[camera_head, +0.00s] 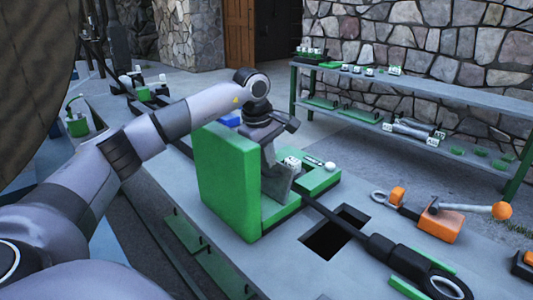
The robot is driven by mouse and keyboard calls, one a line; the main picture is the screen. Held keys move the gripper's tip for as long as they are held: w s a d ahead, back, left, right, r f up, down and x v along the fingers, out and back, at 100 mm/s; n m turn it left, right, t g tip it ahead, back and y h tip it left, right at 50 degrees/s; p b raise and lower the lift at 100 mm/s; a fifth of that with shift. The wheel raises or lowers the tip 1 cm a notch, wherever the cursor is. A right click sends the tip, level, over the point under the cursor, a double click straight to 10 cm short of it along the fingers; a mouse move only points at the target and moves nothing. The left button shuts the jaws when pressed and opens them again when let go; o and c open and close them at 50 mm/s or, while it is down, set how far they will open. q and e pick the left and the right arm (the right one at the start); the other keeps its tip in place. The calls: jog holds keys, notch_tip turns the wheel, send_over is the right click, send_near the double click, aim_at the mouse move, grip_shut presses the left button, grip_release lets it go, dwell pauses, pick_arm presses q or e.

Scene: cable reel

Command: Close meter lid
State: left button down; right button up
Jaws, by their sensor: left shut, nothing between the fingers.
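A green meter box stands on the grey bench. Its thick green lid (226,182) stands upright on the left side, open. The low green base (318,182) lies to the right and carries small white parts. My left gripper (272,152) reaches over the lid from the left and is shut and empty. It is just right of the lid, above the base. I cannot tell whether it touches the lid. The gripper hides part of the base's interior. My right gripper is not in view.
A long black tool with a ring end (410,262) lies from the base to the lower right. A square hole (335,233) opens in the bench. An orange block (440,223) lies at the right. A shelf (420,92) stands behind by the stone wall.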

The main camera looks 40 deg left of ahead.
pick_arm(q)
jog(key=shift+w+d+r+p, duration=0.1)
jog(key=shift+w+r+p, duration=0.05)
jog(key=shift+w+p, duration=0.9)
jog(key=shift+p, duration=0.3)
jog(key=shift+g, duration=0.5)
jog(key=shift+w+d+f+p, duration=0.1)
jog(key=shift+w+f+p, duration=0.05)
jog(key=shift+w+f, duration=0.85)
jog(key=shift+w+d+f+p, duration=0.15)
jog(key=shift+w+f, duration=0.55)
jog(key=shift+w, duration=0.5)
jog(key=shift+w+d+f+p, duration=0.1)
jog(key=shift+w+f, duration=0.75)
jog(key=shift+w, duration=0.25)
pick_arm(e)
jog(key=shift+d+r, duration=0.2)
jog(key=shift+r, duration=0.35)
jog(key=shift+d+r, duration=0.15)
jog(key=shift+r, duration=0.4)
pick_arm(q)
jog(key=shift+f, duration=0.1)
